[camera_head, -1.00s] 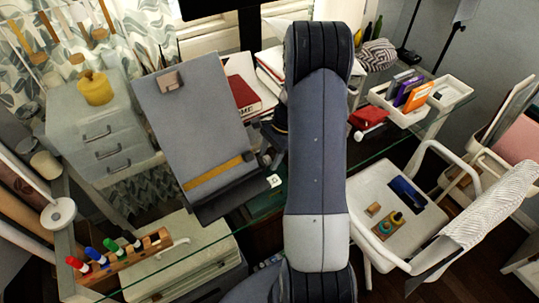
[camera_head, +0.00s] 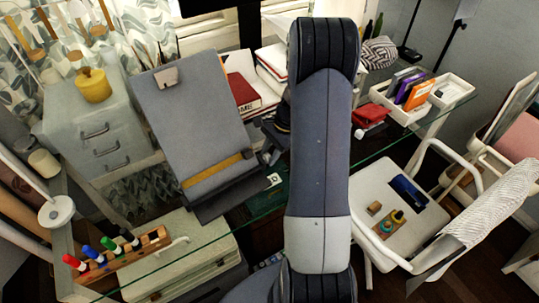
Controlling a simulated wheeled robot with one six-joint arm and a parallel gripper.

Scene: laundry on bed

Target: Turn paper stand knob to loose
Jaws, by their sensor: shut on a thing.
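The paper stand (camera_head: 190,120) is a grey tilted board left of centre, with a clip at its top and a yellow strip across its lower part. It stands at the glass desk's edge. My gripper (camera_head: 266,152) is at the stand's lower right edge, partly hidden behind my arm. It is shut on the stand's knob, which is small, dark and mostly covered by the fingers. I cannot tell how far the knob is turned.
Red and white books (camera_head: 242,90) lie behind the stand. A drawer unit (camera_head: 100,135) with a yellow jar is at left. A pen rack (camera_head: 125,262) is at front left. A white organizer (camera_head: 400,112) and a chair (camera_head: 375,185) are at right.

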